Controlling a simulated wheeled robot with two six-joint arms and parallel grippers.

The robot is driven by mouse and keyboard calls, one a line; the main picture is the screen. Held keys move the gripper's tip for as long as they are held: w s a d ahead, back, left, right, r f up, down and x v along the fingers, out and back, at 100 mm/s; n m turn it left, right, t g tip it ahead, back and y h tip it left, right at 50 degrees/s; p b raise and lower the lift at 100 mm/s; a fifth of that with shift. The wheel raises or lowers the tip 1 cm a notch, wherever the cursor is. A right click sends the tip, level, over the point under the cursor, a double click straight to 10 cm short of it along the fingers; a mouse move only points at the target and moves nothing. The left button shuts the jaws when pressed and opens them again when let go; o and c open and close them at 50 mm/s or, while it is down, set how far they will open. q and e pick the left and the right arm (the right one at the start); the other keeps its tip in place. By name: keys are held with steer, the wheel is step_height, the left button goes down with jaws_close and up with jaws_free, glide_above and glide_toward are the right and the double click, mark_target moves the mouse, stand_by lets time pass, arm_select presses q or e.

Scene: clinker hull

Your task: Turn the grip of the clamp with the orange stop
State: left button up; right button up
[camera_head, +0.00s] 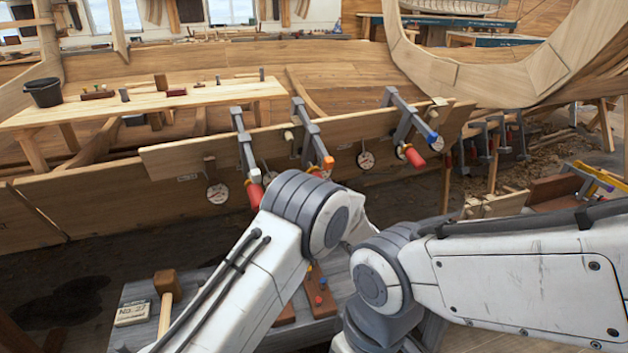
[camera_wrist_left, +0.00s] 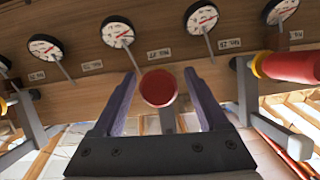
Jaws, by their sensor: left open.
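In the head view, the clamp with the orange stop (camera_head: 328,162) is the middle one of three grey clamps on the long plank (camera_head: 215,150). Its red grip (camera_head: 314,171) shows only partly, above my arm. My left gripper (camera_wrist_left: 158,92) is hidden behind my arm in the head view. In the left wrist view it is open, and a round red grip end (camera_wrist_left: 159,88) shows end-on between its fingers, with gaps on both sides. I cannot tell from this view which stop colour that clamp has.
A clamp with a red grip (camera_head: 254,194) is to the left, and one with a blue stop (camera_head: 432,136) to the right. In the wrist view, another red grip (camera_wrist_left: 292,67) with a yellow collar lies close right. Dial gauges (camera_wrist_left: 118,31) line the plank. A mallet (camera_head: 166,290) rests below.

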arm_select(q)
steer(key=shift+x, duration=1.95)
jaws_close()
steer(key=shift+r+m+y+p, duration=0.1)
steer(key=shift+m+y+p, duration=0.55)
steer(key=shift+p, duration=0.3)
steer(key=shift+s+a+m+g+y, duration=0.1)
steer(key=shift+a+m+g+y, duration=0.05)
steer(key=shift+m+g+y, duration=0.4)
steer(key=shift+m+y, duration=0.4)
